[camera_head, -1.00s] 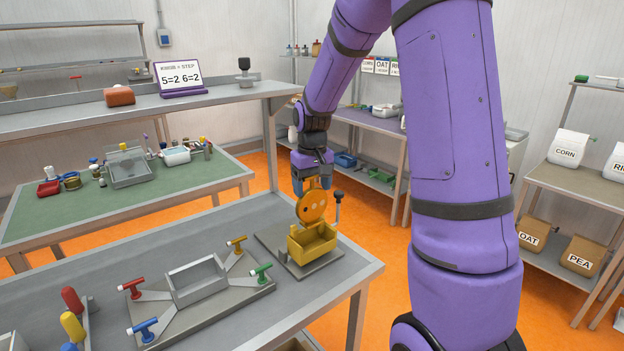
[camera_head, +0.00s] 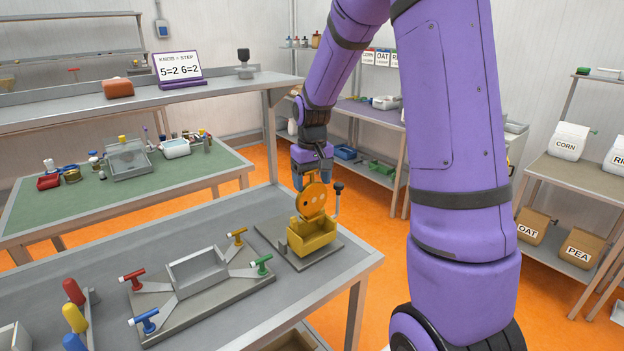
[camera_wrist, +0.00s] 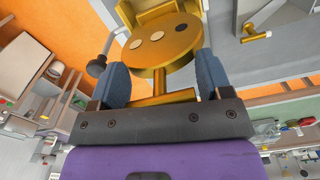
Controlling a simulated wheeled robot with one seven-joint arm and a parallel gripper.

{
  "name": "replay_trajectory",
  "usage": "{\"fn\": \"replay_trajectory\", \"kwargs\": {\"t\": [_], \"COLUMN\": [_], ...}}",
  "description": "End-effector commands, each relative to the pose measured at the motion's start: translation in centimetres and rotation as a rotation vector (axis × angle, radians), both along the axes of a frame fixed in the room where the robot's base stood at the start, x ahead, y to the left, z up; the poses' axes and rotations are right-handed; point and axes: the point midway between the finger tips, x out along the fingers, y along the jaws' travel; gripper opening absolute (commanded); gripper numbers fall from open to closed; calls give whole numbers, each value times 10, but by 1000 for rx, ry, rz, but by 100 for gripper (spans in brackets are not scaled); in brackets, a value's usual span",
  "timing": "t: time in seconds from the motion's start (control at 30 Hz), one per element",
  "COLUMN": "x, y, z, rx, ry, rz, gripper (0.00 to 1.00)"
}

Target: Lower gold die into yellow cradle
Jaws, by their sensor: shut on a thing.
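The gold die (camera_head: 311,201) is a round gold disc with pale dots on its face. In the wrist view the gold die (camera_wrist: 165,48) sits between the blue fingers of my gripper (camera_wrist: 157,85), which is shut on it; one dot looks dark. In the head view my gripper (camera_head: 311,180) holds the die upright, just above or partly behind the yellow cradle. The yellow cradle (camera_head: 314,240) is an open box on a grey plate. Whether the die's lower edge touches the cradle is hard to tell.
A black-knobbed lever (camera_head: 338,197) stands right beside the cradle. A grey fixture (camera_head: 198,270) with red, blue, yellow and green handles lies to the left. Red, yellow and blue grips (camera_head: 74,318) stand at the front left. A sign (camera_head: 178,67) stands on the shelf behind.

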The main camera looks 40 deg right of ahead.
Motion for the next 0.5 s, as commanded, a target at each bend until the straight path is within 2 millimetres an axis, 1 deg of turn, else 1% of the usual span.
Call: {"fn": "replay_trajectory", "kwargs": {"t": [0.5], "x": [0], "y": [0], "z": [-18], "rx": [0], "ry": [0], "rz": [-2], "gripper": [0]}}
